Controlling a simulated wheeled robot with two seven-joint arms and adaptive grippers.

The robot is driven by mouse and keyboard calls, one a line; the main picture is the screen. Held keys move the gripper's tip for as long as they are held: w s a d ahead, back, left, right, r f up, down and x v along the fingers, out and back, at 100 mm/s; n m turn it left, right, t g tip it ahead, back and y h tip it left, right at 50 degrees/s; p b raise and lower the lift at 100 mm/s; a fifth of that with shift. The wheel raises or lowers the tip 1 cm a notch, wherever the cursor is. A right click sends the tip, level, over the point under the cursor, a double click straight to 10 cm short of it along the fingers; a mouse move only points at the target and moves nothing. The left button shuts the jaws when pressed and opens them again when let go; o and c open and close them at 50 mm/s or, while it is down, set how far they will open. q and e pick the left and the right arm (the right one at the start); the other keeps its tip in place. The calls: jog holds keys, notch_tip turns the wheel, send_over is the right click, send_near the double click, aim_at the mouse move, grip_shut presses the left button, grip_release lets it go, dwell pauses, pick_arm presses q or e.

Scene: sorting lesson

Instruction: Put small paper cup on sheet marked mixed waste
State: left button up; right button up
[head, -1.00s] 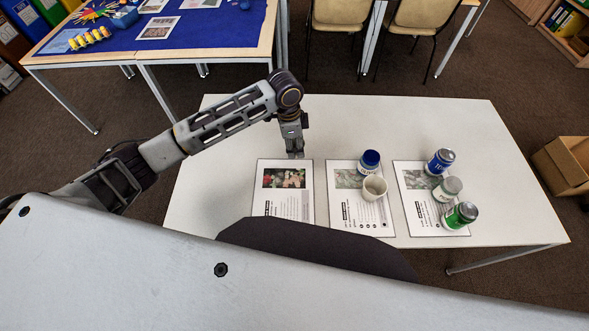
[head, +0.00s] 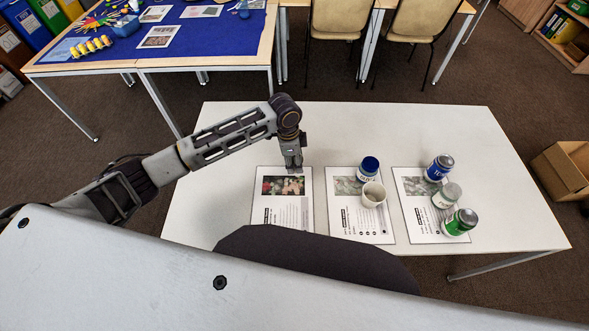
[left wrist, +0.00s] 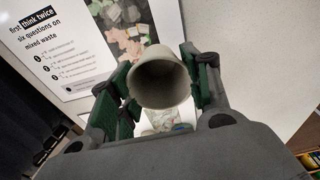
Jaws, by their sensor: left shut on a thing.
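My left gripper (head: 292,167) is over the far edge of the left sheet, near its photo. In the left wrist view its fingers (left wrist: 163,85) are shut on a small pale paper cup (left wrist: 160,80), whose open mouth faces the camera. In the head view I cannot make out this cup at the fingertips. The sheet marked mixed waste (left wrist: 70,82) shows behind the cup in the left wrist view, with its title readable. It appears to be the left sheet (head: 264,213) in the head view. My right gripper is not in view.
The right sheet (head: 410,183) bears a blue can (head: 439,168), a pale-lidded jar (head: 447,195) and a green can (head: 459,222). The left sheet looks empty. The white table (head: 245,130) is clear elsewhere.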

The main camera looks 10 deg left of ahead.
pick_arm(q)
jog(key=shift+f, duration=0.8)
jog(key=shift+f, duration=1.85)
jog(key=shift+f, duration=0.1)
jog(key=o, duration=0.7)
jog(key=shift+s+a+r, duration=0.1)
jog(key=shift+a+r, duration=0.15)
jog(key=shift+r, duration=1.8)
jog(key=shift+a+r, duration=0.2)
jog(key=shift+r, duration=1.8)
jog(key=shift+s+a+r, duration=0.1)
jog(key=shift+a+r, duration=0.15)
jog(key=shift+r, duration=1.8)
